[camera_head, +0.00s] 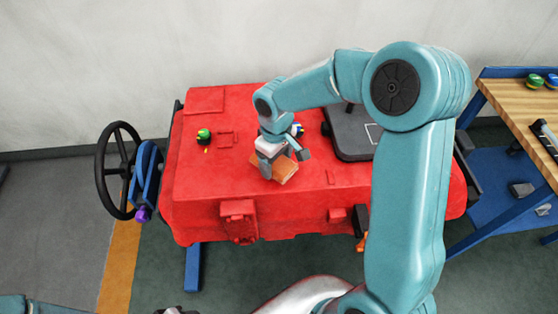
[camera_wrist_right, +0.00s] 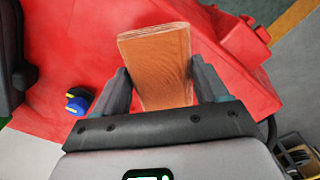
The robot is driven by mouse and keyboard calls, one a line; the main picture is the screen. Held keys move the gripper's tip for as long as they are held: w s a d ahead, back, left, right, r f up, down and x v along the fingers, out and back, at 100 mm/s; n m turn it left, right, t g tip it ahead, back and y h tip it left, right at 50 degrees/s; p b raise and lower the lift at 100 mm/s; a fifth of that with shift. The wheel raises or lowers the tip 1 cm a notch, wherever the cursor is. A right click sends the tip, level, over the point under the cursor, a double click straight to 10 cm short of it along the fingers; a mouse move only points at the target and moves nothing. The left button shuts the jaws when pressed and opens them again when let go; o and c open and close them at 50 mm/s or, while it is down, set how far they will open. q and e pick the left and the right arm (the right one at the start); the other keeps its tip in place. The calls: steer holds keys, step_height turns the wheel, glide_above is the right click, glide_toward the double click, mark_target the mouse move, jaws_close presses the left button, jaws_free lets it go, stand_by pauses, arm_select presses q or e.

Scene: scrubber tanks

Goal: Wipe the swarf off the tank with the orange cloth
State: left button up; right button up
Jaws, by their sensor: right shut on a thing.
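The red tank (camera_head: 240,105) fills the middle of the head view, and its red top also fills much of the right wrist view (camera_wrist_right: 75,45). My right gripper (camera_head: 280,163) is over the tank's top, shut on the orange cloth (camera_head: 285,172). In the right wrist view the cloth (camera_wrist_right: 158,65) is a thick, block-like orange piece between the two fingers (camera_wrist_right: 160,88). It is low over the tank top; I cannot tell whether it touches. I cannot make out swarf clearly. My left gripper is not seen.
A dark lid (camera_head: 350,145) lies right of the gripper. A black handwheel (camera_head: 118,170) stands at the tank's left. A wooden-topped bench (camera_head: 525,105) is at the right.

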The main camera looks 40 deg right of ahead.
step_height(320, 180, up, 2)
steer(key=shift+d+r+p, duration=0.1)
steer(key=shift+p, duration=0.4)
step_height(320, 180, up, 2)
steer(key=shift+r+p, duration=0.1)
steer(key=shift+p, duration=0.7)
steer(key=shift+r, duration=0.2)
steer(key=shift+s+f, duration=0.1)
steer(key=shift+s, duration=0.05)
